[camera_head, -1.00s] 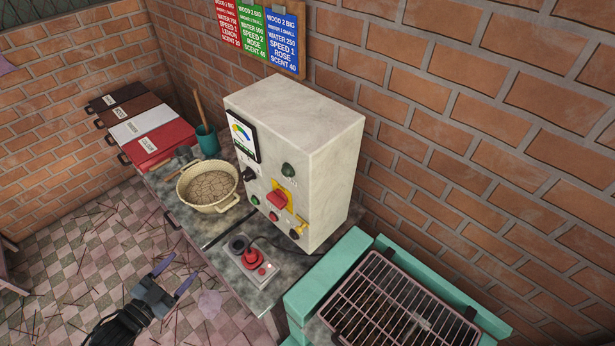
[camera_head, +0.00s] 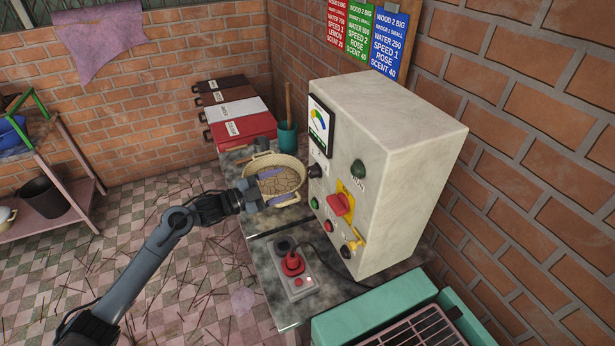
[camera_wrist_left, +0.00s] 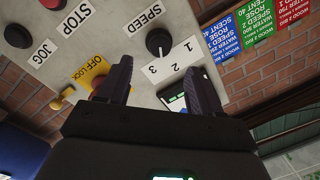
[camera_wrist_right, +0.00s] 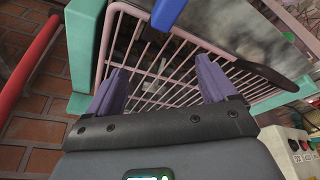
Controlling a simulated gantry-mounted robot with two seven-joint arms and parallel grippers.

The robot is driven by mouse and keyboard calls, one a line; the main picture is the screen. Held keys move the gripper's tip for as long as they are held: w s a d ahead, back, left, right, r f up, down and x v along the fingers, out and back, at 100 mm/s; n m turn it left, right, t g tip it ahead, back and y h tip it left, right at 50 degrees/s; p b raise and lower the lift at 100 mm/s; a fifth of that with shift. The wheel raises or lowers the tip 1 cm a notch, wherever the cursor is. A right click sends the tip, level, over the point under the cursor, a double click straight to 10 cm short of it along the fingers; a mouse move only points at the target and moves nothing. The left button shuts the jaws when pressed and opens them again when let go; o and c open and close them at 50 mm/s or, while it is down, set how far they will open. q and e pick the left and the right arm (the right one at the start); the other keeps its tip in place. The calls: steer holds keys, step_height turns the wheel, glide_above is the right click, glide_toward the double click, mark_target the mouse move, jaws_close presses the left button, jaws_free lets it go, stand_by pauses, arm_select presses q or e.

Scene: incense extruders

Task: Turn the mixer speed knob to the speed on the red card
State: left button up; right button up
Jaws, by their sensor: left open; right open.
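The grey control box (camera_head: 390,150) stands on the worktable. Its black speed knob (camera_head: 315,171) is on the front face, below the gauge. In the left wrist view the knob (camera_wrist_left: 158,40) sits beside "SPEED" and the numbers 1, 2 and 3; I cannot tell surely where it points. My left gripper (camera_head: 277,188) is open and empty, in front of the panel, apart from the knob. My right gripper (camera_wrist_right: 160,70) is open and empty above a wire rack; the head view does not show it.
A red emergency knob (camera_head: 341,205) and a yellow lever (camera_head: 355,242) are on the panel. A cream pot (camera_head: 302,188) is behind the left fingers in the head view. A joystick box (camera_head: 292,270) lies in front. A teal frame (camera_head: 375,308) holds the rack (camera_wrist_right: 150,95).

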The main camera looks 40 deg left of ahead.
mark_target(309, 173)
arm_select(q)
steer(key=shift+x, duration=4.4)
steer(key=shift+c, duration=0.5)
steer(key=c, duration=1)
